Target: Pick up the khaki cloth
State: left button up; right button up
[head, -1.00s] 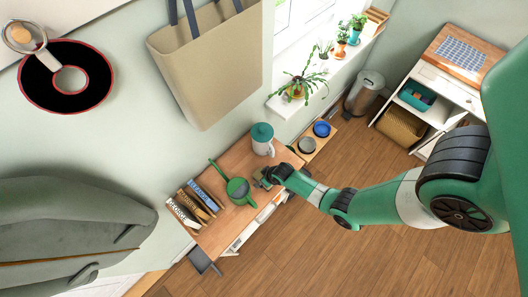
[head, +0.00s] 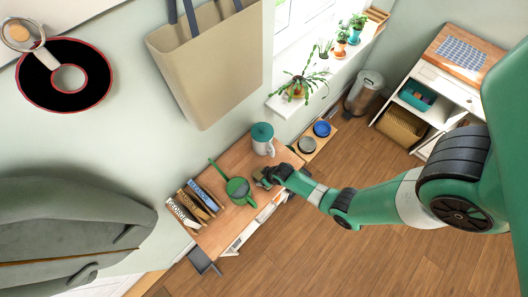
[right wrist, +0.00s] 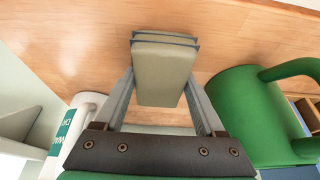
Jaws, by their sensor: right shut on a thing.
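The khaki cloth (right wrist: 162,75) is a small, thick folded block between the fingers of my right gripper (right wrist: 165,42) in the right wrist view. The fingers are shut on its two sides. In the head view my right gripper (head: 263,179) is at the right edge of the small wooden table (head: 236,160), between the watering can and the white jug. The cloth is mostly hidden there by the gripper. I cannot tell whether it touches the tabletop. My left gripper is not in view.
A green watering can (head: 238,189) stands close beside my right gripper, and a white jug with a teal lid (head: 263,140) stands behind it. Several books (head: 190,203) stand at the table's left end.

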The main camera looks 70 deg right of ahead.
aim_at(261, 175)
jog(key=shift+r+p, duration=0.4)
jog(key=shift+r, duration=0.1)
notch_tip(261, 175, up, 4)
jog(key=shift+f+p, duration=0.25)
jog(key=shift+p, duration=0.6)
jog(key=s+d+r+p, duration=0.8)
jog(key=s+r+p, duration=0.1)
jog(key=s, duration=0.2)
jog(key=shift+d, duration=0.25)
jog(key=shift+s, duration=0.1)
